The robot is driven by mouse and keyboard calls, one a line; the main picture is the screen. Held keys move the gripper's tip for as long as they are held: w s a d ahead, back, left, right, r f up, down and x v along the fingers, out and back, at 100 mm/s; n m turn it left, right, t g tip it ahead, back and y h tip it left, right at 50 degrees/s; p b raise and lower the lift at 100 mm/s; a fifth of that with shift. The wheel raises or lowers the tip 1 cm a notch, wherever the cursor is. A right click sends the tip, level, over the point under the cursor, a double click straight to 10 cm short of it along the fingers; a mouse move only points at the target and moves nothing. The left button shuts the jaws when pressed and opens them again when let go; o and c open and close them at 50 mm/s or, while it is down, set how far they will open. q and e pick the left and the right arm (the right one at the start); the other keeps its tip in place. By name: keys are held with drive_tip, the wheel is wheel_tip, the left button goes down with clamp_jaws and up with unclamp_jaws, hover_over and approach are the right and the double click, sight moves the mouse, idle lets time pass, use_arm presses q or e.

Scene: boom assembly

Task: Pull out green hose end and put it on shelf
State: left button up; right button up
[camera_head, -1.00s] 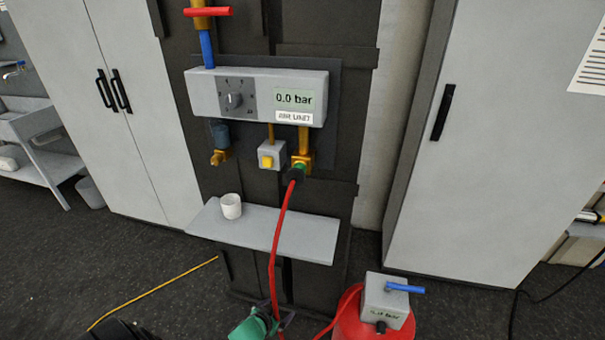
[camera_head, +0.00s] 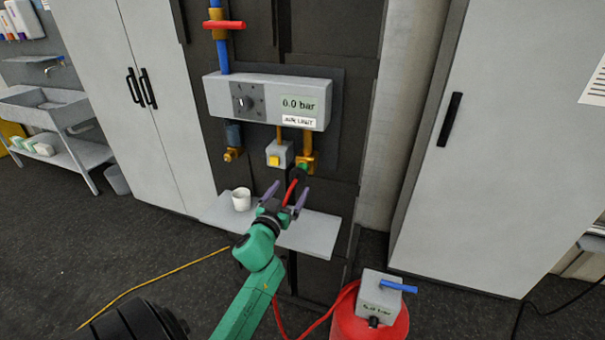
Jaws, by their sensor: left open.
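The hose's green end (camera_head: 301,170) is plugged into the brass outlet (camera_head: 307,152) under the right side of the grey air unit (camera_head: 268,101). The red hose (camera_head: 291,189) runs down from it and is partly hidden behind my left arm. My left gripper (camera_head: 288,190) is open, its two purple fingers spread on either side of the hose as seen here, just below the green end. I cannot tell whether it touches the hose. The grey shelf (camera_head: 315,235) is below the unit, partly covered by my left arm. My right gripper is not in view.
A white cup (camera_head: 241,199) stands on the shelf's left part. A red tank (camera_head: 368,318) with a grey box and blue lever (camera_head: 398,286) stands at the lower right. The shelf's right part looks clear.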

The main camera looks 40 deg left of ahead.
sight(298, 177)
use_arm(q)
drive_tip(key=shift+a+f, duration=0.1)
drive_tip(key=shift+a, duration=0.1)
drive_tip(key=shift+w, duration=0.15)
drive_tip(key=b+x, duration=0.2)
drive_tip(key=x, duration=0.5)
drive_tip(key=shift+w+a+f, duration=0.1)
drive_tip(key=shift+w, duration=0.2)
drive_tip(key=shift+w+a+b, duration=0.15)
drive_tip(key=shift+w+b, duration=0.15)
drive_tip(key=shift+w, duration=0.25)
idle(0.4)
clamp_jaws()
